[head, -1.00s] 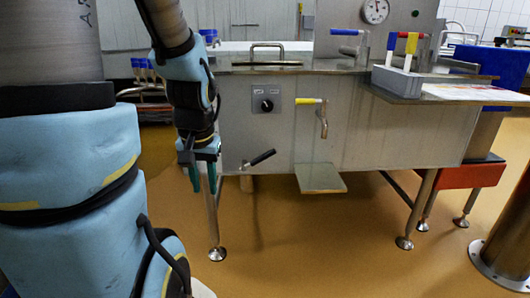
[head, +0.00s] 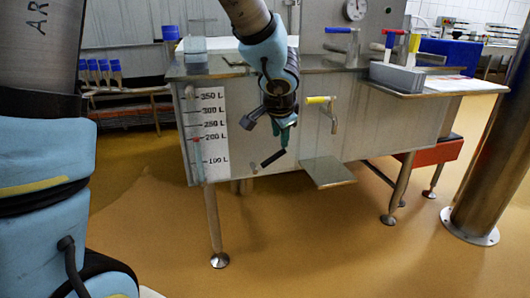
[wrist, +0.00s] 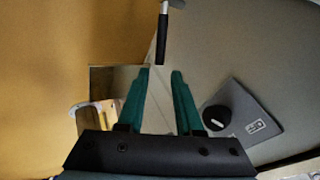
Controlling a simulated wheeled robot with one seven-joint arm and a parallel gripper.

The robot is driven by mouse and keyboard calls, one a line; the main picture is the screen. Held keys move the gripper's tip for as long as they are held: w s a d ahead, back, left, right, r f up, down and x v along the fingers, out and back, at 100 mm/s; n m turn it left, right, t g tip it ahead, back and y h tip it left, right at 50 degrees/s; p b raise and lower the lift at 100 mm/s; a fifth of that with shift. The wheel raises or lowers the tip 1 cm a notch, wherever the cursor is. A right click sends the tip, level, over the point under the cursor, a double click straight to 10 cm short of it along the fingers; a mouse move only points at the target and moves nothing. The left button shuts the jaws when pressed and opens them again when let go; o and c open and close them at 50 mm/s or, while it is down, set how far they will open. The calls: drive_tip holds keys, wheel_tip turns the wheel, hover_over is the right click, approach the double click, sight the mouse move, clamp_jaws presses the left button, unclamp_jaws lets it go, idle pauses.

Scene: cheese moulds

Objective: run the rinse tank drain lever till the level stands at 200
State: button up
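The rinse tank (head: 384,118) is a steel box on legs. Its drain lever (head: 273,158) has a black handle low on the front, slanting up to the right; the handle also shows in the wrist view (wrist: 162,38), beyond my fingertips. My gripper (head: 284,138) is just above the handle in the head view. In the wrist view (wrist: 160,72) its green fingers are apart with nothing between them. The level gauge (head: 208,133) on the tank's left has marks from 100 L to 350 L. A small red mark is near 200 L; the liquid level is too small to read surely.
A yellow-handled tap (head: 324,102) and a small grey shelf (head: 328,172) stick out right of the lever. A black knob (wrist: 216,118) is close to my fingers. A steel column (head: 490,140) stands at the right. The floor in front is clear.

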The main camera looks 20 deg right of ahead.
sight(281, 152)
drive_tip(key=b+x, duration=0.3)
drive_tip(key=x, duration=0.7)
drive_tip(key=shift+w+d+f+b, duration=0.1)
drive_tip(key=shift+w+f+b, duration=0.1)
drive_tip(key=shift+f+b, duration=0.1)
clamp_jaws()
idle(1.0)
